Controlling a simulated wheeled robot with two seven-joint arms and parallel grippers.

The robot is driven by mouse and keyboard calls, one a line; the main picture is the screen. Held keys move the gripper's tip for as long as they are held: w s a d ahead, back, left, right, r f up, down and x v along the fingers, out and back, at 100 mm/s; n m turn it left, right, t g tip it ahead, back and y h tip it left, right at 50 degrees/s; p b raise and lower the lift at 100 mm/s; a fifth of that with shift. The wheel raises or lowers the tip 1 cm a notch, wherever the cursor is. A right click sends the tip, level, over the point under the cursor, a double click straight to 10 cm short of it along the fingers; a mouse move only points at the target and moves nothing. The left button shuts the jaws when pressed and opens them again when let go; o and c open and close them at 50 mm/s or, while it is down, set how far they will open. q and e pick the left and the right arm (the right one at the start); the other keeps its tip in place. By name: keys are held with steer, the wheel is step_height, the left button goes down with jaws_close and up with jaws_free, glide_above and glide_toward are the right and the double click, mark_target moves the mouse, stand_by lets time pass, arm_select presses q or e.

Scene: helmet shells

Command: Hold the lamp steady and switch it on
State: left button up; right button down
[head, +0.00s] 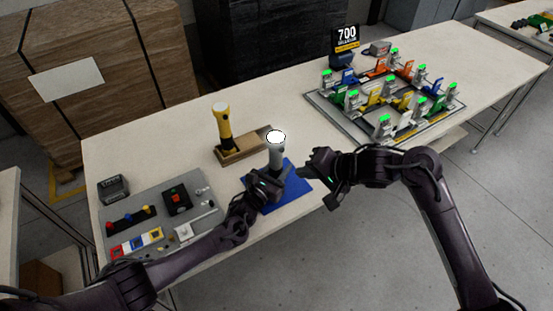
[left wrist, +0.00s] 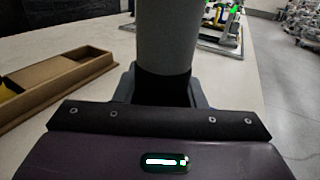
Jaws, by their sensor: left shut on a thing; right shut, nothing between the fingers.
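The lamp (head: 276,152) is a grey upright cylinder with a bright white, glowing-looking head, standing over the blue mat (head: 296,187). Its grey body also fills the top middle of the left wrist view (left wrist: 167,35). My left gripper (head: 277,174) is shut on the lamp's lower body, with a finger at each side. My right gripper (head: 306,172) is shut and empty, just right of the lamp and apart from it in the head view. The lamp's switch cannot be made out.
A yellow-and-black torch (head: 222,125) stands in a brown wooden tray (head: 245,152) behind the lamp. A grey panel (head: 150,207) with switches and blocks lies at left. A fixture board (head: 330,113) with several coloured clamps stands at right. The table's front edge is close.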

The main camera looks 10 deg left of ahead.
arm_select(q)
steer(key=o, duration=1.2)
steer(key=v, duration=1.1)
steer(key=shift+s+a, duration=0.1)
steer(key=shift+s, duration=0.2)
steer(key=p+v, duration=0.2)
steer(key=v, duration=0.4)
steer(key=shift+s+p, duration=0.15)
steer(key=shift+p, duration=0.25)
steer(key=shift+s+a, duration=0.3)
steer(key=shift+s, duration=0.2)
